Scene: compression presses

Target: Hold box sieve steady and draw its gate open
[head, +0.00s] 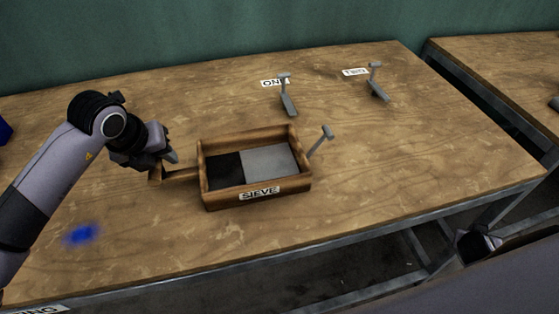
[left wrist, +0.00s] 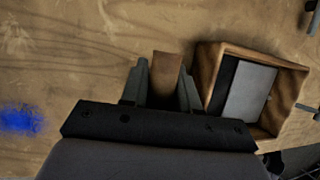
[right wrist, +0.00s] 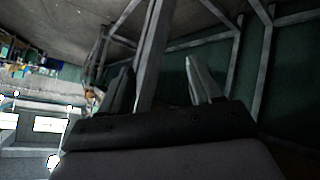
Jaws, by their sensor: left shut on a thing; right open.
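The box sieve (head: 259,193) is an open wooden box labelled SIEVE, upright on the wooden table. Its floor shows a black part at left and a grey plate, seemingly the gate (head: 270,161), at right. A grey T-shaped pull (head: 319,143) sticks out past the box's right wall. My left gripper (head: 166,161) is shut on the wooden handle (head: 182,175) at the box's left side; the left wrist view shows this handle (left wrist: 167,75) between its fingers. My right gripper (right wrist: 160,80) is open and empty, away from the sieve, facing metal struts.
Two grey levers stand at the back of the table (head: 420,150), one (head: 287,98) by a label ONE, the other (head: 377,84) by a label TWO. A blurred blue mark (head: 82,234) is at front left. The table right of the sieve is clear.

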